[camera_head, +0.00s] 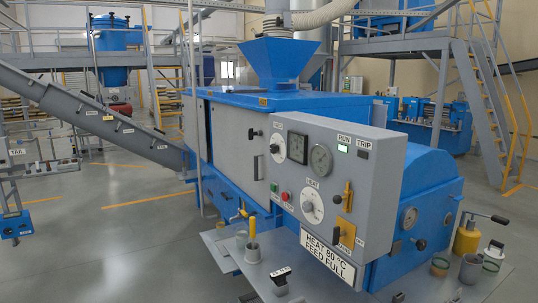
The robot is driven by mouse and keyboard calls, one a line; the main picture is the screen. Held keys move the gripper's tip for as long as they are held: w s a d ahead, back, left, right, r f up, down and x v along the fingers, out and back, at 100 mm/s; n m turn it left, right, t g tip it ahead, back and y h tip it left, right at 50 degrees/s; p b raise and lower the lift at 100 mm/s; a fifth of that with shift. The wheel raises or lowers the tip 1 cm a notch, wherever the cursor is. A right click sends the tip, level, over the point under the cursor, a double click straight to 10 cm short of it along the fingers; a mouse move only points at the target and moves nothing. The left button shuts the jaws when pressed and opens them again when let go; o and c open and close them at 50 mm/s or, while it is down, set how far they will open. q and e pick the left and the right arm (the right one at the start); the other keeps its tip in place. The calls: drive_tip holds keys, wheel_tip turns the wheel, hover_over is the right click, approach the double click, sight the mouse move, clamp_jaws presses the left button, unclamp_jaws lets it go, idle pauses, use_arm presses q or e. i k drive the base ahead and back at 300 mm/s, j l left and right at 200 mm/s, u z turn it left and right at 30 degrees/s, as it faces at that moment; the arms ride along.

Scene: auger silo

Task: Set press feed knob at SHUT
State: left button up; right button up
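A grey control panel (379,205) stands on the front of a blue press (225,158). A small black knob (274,148) is at its upper left, with a label (278,125) too small to read. A white dial marked HEAT (312,208) has a dark knob at its middle. A yellow lever (348,195) is on the right, above an orange plate (345,232). I cannot tell which control is the feed knob, and no SHUT mark is readable. Neither of my grippers is in view.
A plate reading HEAT 80 °C FEED FULL (328,256) hangs below the panel. A grey bench (222,240) holds cups and a black-handled tool (280,274). The RUN lamp (342,148) is lit green. A sloping conveyor (92,112) crosses the left; floor at lower left is clear.

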sight(274, 148)
drive_tip(key=z, duration=0.45)
drive_tip(key=i+j+z, duration=0.15)
drive_tip(key=j+z, duration=0.15)
drive_tip(key=i+j+z, duration=0.1)
drive_tip(key=j+z, duration=0.2)
drive_tip(key=j, duration=0.15)
drive_tip(key=i+j+z, duration=0.1)
drive_tip(key=j, duration=0.55)
drive_tip(key=i+j+z, duration=0.1)
drive_tip(key=j, duration=0.6)
drive_tip(key=i+j+z, duration=0.1)
drive_tip(key=j, duration=0.55)
